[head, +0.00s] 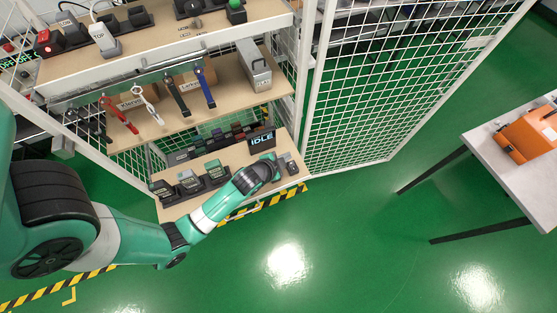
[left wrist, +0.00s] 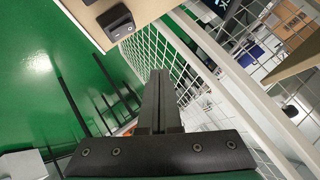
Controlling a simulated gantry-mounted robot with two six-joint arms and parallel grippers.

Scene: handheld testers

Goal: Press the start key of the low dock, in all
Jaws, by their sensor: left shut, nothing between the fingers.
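The low dock (head: 202,188) stands on the lowest shelf and holds several handheld testers, such as this grey-green one (head: 214,170). A small dark box (head: 289,164) sits at the shelf's right end. What appears to be the same box shows in the left wrist view (left wrist: 117,22), with a raised rounded top. My left arm reaches over the shelf's front, its wrist before the display. My left gripper (left wrist: 160,75) is shut and empty, apart from the box in the picture. Its fingertips are hard to make out in the head view. My right gripper is out of view.
The top shelf holds another dock with testers. A white mesh fence (head: 350,120) stands right of the rack. A table with an orange case (head: 528,133) is far right. Green floor lies open in front.

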